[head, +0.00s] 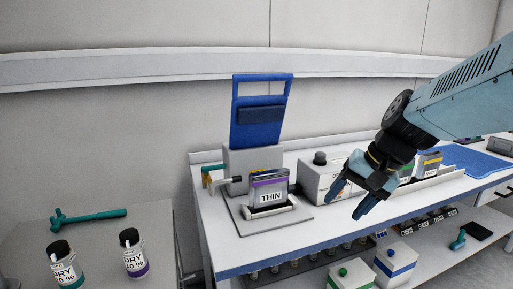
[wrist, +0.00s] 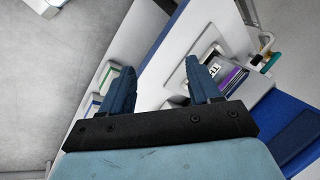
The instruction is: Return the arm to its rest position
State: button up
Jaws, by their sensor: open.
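My gripper (head: 352,190) hangs in the air in front of the bench at the right of the head view, with its blue fingers spread and nothing between them. My pale blue arm comes in from the right edge. In the wrist view my gripper (wrist: 163,88) also shows open and empty, above the bench edge. The THIN container (head: 269,188) with a purple band stands upright on a device on the bench, left of my gripper and apart from it.
The bench (head: 222,232) holds a device with a raised blue lid (head: 259,110) and a white box (head: 318,182) near my gripper. Boxes stand on a lower shelf. A left table (head: 100,236) holds two labelled jars (head: 133,254) and a teal tool (head: 88,218). The air above the left table is clear.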

jog(key=s+d+r+n+t+h, duration=0.3)
jog(key=s+d+r+n+h, duration=0.1)
jog(key=s, duration=0.1)
jog(key=shift+s+d, duration=0.2)
jog(key=shift+s, duration=0.15)
dwell(0.7)
